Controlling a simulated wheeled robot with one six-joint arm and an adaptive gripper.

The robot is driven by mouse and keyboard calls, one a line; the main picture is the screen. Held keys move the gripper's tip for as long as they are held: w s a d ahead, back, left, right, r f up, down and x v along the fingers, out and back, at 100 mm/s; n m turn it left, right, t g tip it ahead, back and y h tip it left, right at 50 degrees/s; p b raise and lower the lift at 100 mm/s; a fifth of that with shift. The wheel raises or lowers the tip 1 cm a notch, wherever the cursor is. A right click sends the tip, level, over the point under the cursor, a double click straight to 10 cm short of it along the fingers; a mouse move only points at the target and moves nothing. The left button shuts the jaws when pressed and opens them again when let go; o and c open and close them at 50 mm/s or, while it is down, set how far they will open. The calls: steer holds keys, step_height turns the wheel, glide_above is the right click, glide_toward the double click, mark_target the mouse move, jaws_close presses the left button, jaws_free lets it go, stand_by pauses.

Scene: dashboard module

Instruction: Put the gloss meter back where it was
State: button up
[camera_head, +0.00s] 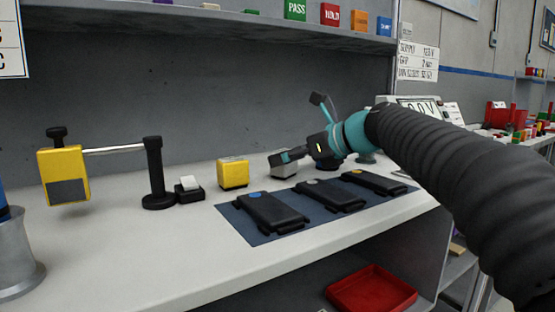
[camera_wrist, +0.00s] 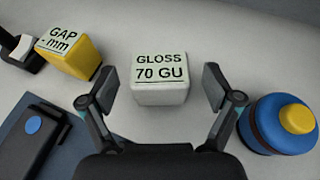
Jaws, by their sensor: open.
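The gloss meter (camera_wrist: 160,78) is a pale grey-white block labelled "GLOSS 70 GU". In the wrist view it stands on the bench top, between and just beyond the two fingers of my gripper (camera_wrist: 165,95). The fingers are spread apart, with a visible gap on each side of the block. In the head view the gloss meter (camera_head: 284,165) stands at the back of the bench, right of a yellow block, partly covered by my gripper (camera_head: 292,155). I cannot tell from the head view whether a finger touches it.
A yellow gap gauge (camera_wrist: 70,51) stands left of the meter. A blue round object with a yellow top (camera_wrist: 283,124) stands close on the right. A dark blue mat (camera_head: 262,236) with three black modules lies in front. A yellow device on a post (camera_head: 63,176) stands far left.

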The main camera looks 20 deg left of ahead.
steer(key=v, duration=0.8)
steer(key=shift+s+d+r, duration=0.1)
steer(key=shift+d+r, duration=0.05)
steer(key=shift+d, duration=0.1)
